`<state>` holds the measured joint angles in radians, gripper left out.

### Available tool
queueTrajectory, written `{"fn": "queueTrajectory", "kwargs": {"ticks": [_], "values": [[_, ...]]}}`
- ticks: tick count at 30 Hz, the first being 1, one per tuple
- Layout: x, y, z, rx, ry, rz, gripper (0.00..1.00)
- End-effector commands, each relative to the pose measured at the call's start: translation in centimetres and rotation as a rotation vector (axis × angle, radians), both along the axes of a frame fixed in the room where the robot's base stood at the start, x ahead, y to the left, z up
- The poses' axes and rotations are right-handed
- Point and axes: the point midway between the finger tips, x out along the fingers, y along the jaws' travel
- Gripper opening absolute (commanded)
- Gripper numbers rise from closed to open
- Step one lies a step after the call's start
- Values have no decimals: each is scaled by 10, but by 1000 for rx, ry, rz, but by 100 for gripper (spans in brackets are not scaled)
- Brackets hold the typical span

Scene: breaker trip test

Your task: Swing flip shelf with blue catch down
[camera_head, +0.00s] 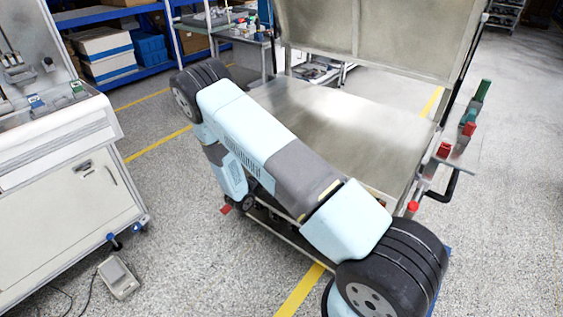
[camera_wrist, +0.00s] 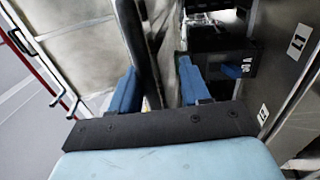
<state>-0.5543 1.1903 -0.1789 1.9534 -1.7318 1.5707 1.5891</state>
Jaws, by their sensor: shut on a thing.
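In the wrist view my gripper (camera_wrist: 157,72) has two blue fingers closed about a dark upright bar (camera_wrist: 138,35). The far end of the bar is out of frame. A small blue tab (camera_wrist: 232,71) sits on a dark block to the right of the fingers; I cannot tell if it is the blue catch. In the head view a metal panel (camera_head: 385,35) stands up at the back of a cart, and a flat metal plate (camera_head: 345,125) lies in front of it. I cannot tell which is the flip shelf. My arm hides the gripper there.
Red catches (camera_head: 445,150) and a green catch (camera_head: 482,90) line the cart's right side. A white cabinet (camera_head: 65,195) stands at left, with a small grey box (camera_head: 119,276) on the floor. Blue racks (camera_head: 150,49) are behind. A grey labelled panel (camera_wrist: 285,70) is close at right in the wrist view.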

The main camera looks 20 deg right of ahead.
Motion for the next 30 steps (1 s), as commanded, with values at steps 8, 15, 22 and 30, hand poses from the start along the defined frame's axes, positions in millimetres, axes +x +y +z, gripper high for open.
{"fn": "queueTrajectory", "kwargs": {"ticks": [8,15,22,30], "values": [[-3,3,-2,0,3,-1,39],[-24,33,-8,1,4,4,39],[-51,69,-15,0,2,4,39],[-74,100,-22,0,0,1,39]]}}
